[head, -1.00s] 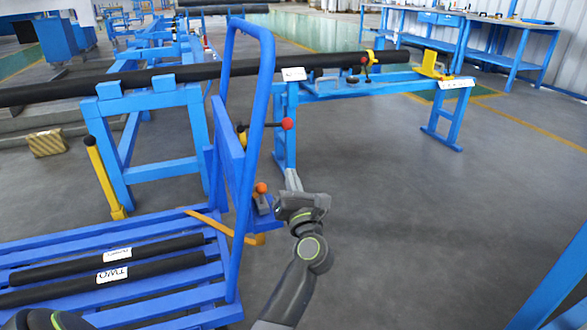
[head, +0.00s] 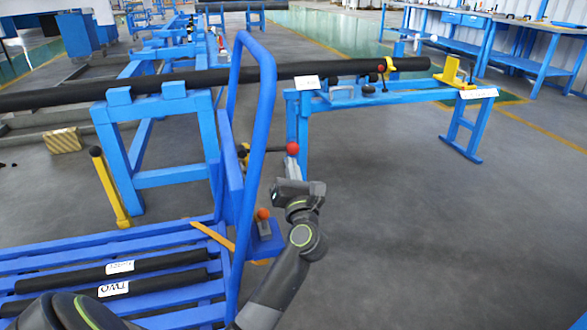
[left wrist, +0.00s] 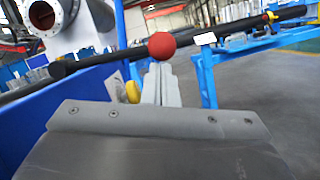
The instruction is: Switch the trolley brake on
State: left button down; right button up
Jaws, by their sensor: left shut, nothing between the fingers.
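The blue trolley (head: 264,110) has a tall looped handle. A red ball knob (head: 292,148) on a dark lever sticks out to the right of its upright panel. Lower down, an orange ball knob (head: 263,213) stands on a small blue bracket at the trolley's end. My left gripper (head: 292,170) is shut and empty, with its tips just below the red knob in the head view. In the left wrist view, the red knob (left wrist: 162,46) shows right above the shut fingertips (left wrist: 160,72); I cannot tell whether they touch. My right gripper is out of view.
Black bars (head: 130,282) with white labels lie on the trolley's slatted bed. A long black pipe (head: 180,80) rests on blue stands behind. A yellow post lever (head: 110,190) stands at the left. The grey floor (head: 420,240) at the right is clear.

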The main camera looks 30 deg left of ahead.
pick_arm(q)
jog(key=shift+r, duration=0.1)
jog(key=shift+w+d+r+n+g+y, duration=0.15)
jog(key=shift+r+n+g+y, duration=0.15)
jog(key=shift+r+n, duration=0.4)
jog(key=shift+w+d+r+n+g+y, duration=0.1)
jog(key=shift+w+r+n+g+y, duration=0.15)
jog(key=shift+r+n, duration=0.45)
jog(key=s+a+r+n+g+y, duration=0.1)
jog(key=r+n+g, duration=0.1)
jog(key=r+n, duration=0.3)
jog(key=s+a+r+n+g+y+p, duration=0.1)
jog(key=r+n, duration=0.4)
jog(key=n, duration=0.6)
jog(key=shift+s+a+r+g, duration=0.2)
jog(key=shift+s+a+g, duration=0.2)
jog(key=shift+s+g, duration=0.6)
jog(key=shift+w+y, duration=0.2)
jog(key=shift+y, duration=0.05)
